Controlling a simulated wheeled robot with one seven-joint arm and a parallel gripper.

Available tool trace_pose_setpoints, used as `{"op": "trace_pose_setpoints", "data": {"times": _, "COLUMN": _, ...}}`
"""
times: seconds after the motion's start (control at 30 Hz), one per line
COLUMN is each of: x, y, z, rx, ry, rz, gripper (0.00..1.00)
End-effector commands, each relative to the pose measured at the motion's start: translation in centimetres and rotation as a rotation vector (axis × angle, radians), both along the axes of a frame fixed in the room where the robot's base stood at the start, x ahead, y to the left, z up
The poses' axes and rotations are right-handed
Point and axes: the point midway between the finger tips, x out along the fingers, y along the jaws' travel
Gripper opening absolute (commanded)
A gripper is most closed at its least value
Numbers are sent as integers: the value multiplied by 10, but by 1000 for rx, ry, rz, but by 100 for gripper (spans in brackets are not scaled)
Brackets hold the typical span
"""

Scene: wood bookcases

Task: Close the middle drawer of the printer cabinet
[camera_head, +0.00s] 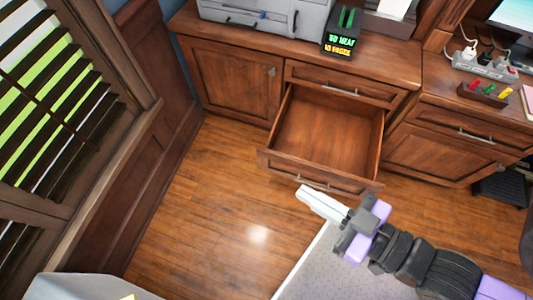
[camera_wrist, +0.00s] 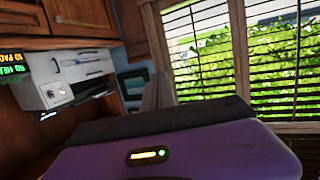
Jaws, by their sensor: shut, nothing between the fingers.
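The printer cabinet (camera_head: 208,99) is brown wood. Its middle drawer (camera_head: 322,135) is pulled far out and looks empty; its front panel (camera_head: 278,168) faces me, with a metal handle on it. The top drawer (camera_head: 343,86) above it is shut. My gripper (camera_head: 303,191) is shut and empty, with its pale fingertips by the drawer front, just below the handle in the head view. I cannot tell whether they touch it. The wrist view shows my purple gripper body and not the drawer.
A printer (camera_head: 265,14) and a lit sign (camera_head: 344,32) stand on the cabinet top. A window with blinds (camera_head: 45,100) is at the left. A desk with a power strip (camera_head: 483,67) and a pen tray (camera_head: 483,95) is at the right. Wood floor (camera_head: 200,215) is clear left of the drawer.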

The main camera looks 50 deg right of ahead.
Motion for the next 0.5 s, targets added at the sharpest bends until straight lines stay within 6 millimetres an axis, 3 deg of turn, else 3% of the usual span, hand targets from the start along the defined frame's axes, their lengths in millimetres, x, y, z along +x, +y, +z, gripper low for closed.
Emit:
{"op": "trace_pose_setpoints", "data": {"times": 0.27, "x": 22, "y": 5, "z": -5, "rx": 3, "ry": -51, "rz": 6, "gripper": 0}}
{"op": "trace_pose_setpoints", "data": {"times": 0.5, "x": 51, "y": 14, "z": -24, "rx": -19, "ry": -84, "rz": 25, "gripper": 0}}
